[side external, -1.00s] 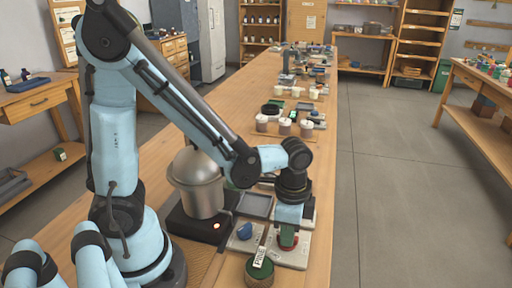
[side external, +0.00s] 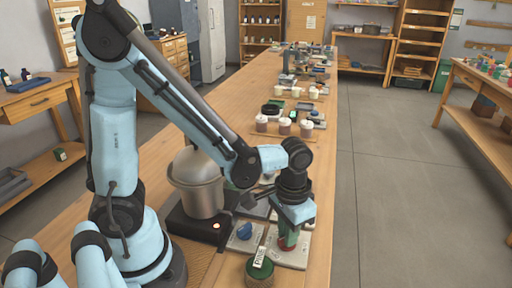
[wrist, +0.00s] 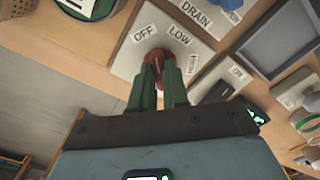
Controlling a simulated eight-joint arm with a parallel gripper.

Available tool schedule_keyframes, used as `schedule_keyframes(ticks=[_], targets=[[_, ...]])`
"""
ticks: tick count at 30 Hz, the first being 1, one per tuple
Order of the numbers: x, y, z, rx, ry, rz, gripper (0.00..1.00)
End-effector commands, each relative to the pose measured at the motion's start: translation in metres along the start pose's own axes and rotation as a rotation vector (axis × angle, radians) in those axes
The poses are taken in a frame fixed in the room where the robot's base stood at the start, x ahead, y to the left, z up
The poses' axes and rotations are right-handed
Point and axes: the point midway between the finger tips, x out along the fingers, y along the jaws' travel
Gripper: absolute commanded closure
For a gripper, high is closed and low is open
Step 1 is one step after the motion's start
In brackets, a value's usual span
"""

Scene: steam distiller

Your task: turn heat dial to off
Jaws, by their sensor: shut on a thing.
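The red heat dial (wrist: 158,56) sits on a pale panel (wrist: 120,62) with OFF (wrist: 144,32), LOW (wrist: 180,33) and HIGH (wrist: 193,66) labels around it. My gripper (wrist: 159,70) has its two green fingers on either side of the dial, shut on it. The dial's pointer is hidden, so I cannot tell its setting. In the side external view, my gripper (side external: 287,241) comes down over the dial, whose red edge shows low at the fingertips.
A blue knob (side external: 244,231) by a DRAIN label (wrist: 195,12) sits left of the dial in the side view. A metal pot (side external: 197,185) stands on a black base behind it. A green-lidded PINE jar (side external: 260,270) stands close in front.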

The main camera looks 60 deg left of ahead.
Motion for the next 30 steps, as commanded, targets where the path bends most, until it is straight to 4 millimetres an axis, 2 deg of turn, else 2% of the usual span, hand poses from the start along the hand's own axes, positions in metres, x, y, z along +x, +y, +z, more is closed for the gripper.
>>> schedule_keyframes(ticks=[6,13,30], targets=[[-0.0001,-0.0001,0.0001,-0.151,-0.001,0.000,1.00],[-0.0001,0.0000,0.0002,-0.250,-0.001,0.000,1.00],[-0.0001,0.0000,0.0002,-0.296,-0.001,0.000,1.00]])
